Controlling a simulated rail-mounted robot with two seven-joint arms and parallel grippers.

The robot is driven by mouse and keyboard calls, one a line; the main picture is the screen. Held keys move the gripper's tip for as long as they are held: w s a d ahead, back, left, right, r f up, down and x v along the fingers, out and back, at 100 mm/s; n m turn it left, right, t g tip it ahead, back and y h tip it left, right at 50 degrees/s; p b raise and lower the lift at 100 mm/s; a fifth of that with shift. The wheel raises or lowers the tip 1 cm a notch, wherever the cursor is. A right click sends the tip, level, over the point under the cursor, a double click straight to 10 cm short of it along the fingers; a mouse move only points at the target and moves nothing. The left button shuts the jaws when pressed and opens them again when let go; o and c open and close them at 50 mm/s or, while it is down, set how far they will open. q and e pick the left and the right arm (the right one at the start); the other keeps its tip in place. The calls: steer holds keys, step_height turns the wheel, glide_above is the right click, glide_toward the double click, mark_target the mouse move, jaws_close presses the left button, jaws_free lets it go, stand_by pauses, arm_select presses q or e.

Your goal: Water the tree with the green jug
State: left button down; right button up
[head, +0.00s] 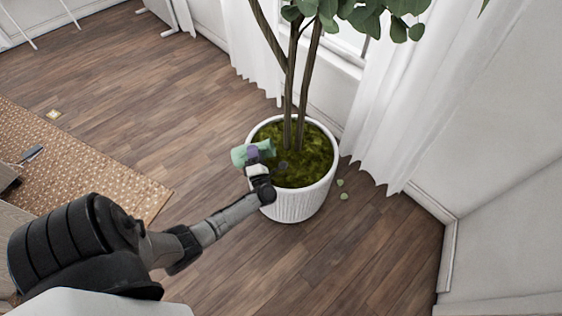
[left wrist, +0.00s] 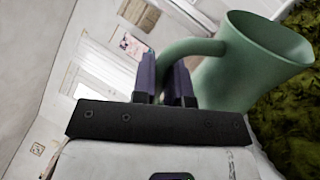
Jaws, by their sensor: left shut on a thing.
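The green jug (head: 239,155) is over the left part of the white ribbed pot (head: 292,205). In the left wrist view the jug (left wrist: 255,68) shows its handle between the fingers and its body tilted, with green moss behind it. My left gripper (head: 254,153) is shut on the jug's handle; its dark fingers (left wrist: 172,82) also show in the left wrist view. The tree (head: 289,90) stands in the pot, its trunks rising from mossy soil (head: 310,160). I cannot see any water. My right gripper is not in view.
White curtains (head: 385,110) hang behind and to the right of the pot. Small green leaves (head: 343,190) lie on the floor at its right. A woven rug (head: 90,155) lies at the left. The wooden floor around is mostly clear.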

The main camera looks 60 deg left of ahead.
arm_select(q)
steer(key=shift+w+d+m+t, duration=0.3)
steer(key=shift+w+m+t, duration=0.1)
steer(key=shift+w+m, duration=0.3)
steer(key=shift+s+d, duration=0.1)
steer(key=shift+d, duration=0.2)
steer(key=shift+s+d+f, duration=0.1)
steer(key=shift+s+d, duration=0.05)
steer(key=shift+d, duration=0.5)
steer(key=shift+d+m, duration=0.2)
steer(key=shift+m, duration=0.2)
stand_by(0.8)
